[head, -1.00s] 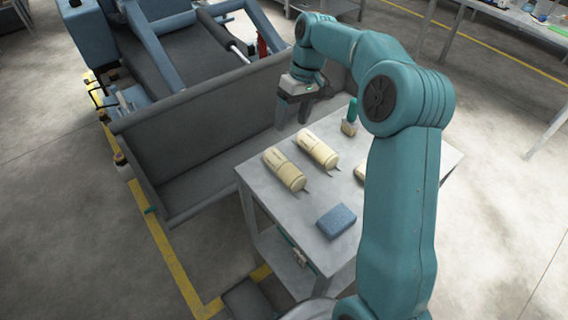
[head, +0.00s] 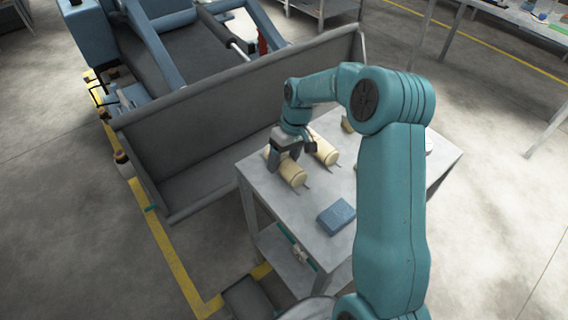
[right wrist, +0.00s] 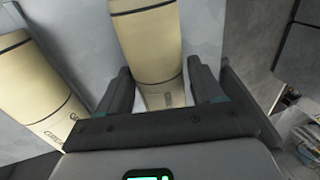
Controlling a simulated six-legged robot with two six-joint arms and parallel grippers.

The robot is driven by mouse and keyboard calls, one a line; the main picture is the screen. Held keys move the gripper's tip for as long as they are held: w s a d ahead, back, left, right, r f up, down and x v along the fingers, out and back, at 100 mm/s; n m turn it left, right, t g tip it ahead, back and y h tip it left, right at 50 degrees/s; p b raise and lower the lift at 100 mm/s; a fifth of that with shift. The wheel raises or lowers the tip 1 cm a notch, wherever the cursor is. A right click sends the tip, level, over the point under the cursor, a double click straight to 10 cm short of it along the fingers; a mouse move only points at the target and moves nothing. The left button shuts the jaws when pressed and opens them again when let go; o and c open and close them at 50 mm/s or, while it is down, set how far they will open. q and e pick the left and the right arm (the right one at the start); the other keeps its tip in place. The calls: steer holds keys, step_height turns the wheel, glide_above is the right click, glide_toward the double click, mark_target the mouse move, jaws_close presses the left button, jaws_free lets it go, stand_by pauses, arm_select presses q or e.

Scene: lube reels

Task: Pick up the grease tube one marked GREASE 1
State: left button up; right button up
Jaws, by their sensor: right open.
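Two cream grease tubes lie side by side on a grey metal table (head: 275,200). My right gripper (head: 292,157) is low over the left tube (head: 293,176) in the head view, with its fingers apart. In the right wrist view one tube (right wrist: 148,45) runs between the open fingers (right wrist: 160,70), with a gap to each finger. The other tube (right wrist: 35,95) lies to the left there. It shows in the head view (head: 326,153) just right of the gripper. The small print on both tubes is too small to read. My left gripper is out of view.
A blue block (head: 337,217) lies near the table's front edge. A small yellowish object (head: 348,124) is partly hidden behind my right arm. A large grey metal trough (head: 230,110) stands close behind and left of the table.

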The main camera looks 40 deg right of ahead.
steer(key=shift+c, duration=0.3)
steer(key=c, duration=0.8)
